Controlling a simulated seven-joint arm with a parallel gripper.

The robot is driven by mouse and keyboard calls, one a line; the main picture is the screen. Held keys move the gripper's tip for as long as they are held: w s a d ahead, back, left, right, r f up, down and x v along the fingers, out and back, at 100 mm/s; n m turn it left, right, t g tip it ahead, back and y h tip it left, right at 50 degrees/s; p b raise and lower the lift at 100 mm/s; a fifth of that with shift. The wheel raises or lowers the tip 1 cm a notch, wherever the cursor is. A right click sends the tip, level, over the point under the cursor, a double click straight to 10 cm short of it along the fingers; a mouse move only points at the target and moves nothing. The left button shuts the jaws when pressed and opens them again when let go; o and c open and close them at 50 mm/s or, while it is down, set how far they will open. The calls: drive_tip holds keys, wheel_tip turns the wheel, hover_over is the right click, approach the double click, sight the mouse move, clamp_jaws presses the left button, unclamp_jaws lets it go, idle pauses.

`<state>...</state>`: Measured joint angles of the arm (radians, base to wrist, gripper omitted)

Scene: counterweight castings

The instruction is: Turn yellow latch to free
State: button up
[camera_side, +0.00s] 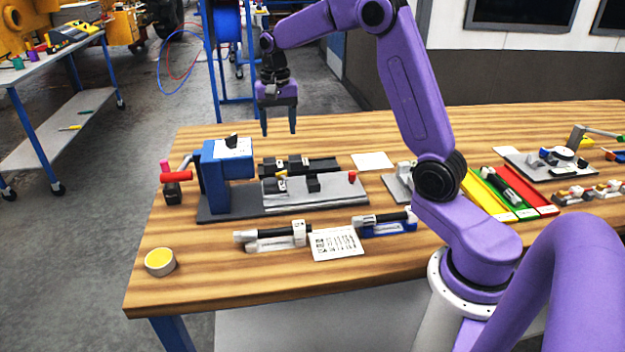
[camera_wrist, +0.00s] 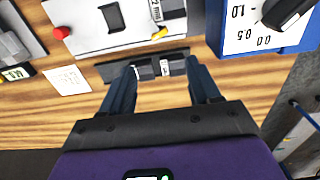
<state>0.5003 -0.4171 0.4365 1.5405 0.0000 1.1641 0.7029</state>
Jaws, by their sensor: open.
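A small yellow latch (camera_wrist: 160,32) shows at the top of the wrist view, on the edge of a grey metal fixture plate (camera_wrist: 90,40). Its exact setting is too small to tell. In the side view the plate (camera_side: 335,190) lies right of a blue press-like unit (camera_side: 212,180). My gripper (camera_side: 279,130) points down with its fingers apart and empty, well above the table behind the fixture. In the wrist view my gripper (camera_wrist: 161,72) frames a dark rail with black labelled blocks (camera_wrist: 162,68) lying below it, apart from the latch.
The blue unit carries a white scale with a black knob (camera_wrist: 288,12). A red knob (camera_side: 352,177) stands on the plate's right end. A white card (camera_side: 372,161) lies behind. Black-handled tools (camera_side: 272,235) and a barcode label (camera_side: 336,243) lie in front. The table's back strip is clear.

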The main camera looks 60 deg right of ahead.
wheel_tip(320, 180, up, 5)
drive_tip(key=s+a+n, duration=0.5)
drive_tip(key=s+a, duration=0.1)
drive_tip(key=a, duration=0.3)
drive_tip(key=s+a+f+n, duration=0.1)
drive_tip(key=s+a+n, duration=0.3)
drive_tip(key=s, duration=0.4)
drive_tip(key=s+a+f+n, duration=0.2)
drive_tip(key=s+a+n, duration=0.2)
drive_tip(key=s, duration=0.4)
drive_tip(key=shift+a+f+n, duration=0.15)
drive_tip(key=shift+n, duration=0.45)
drive_tip(key=shift+s, duration=0.1)
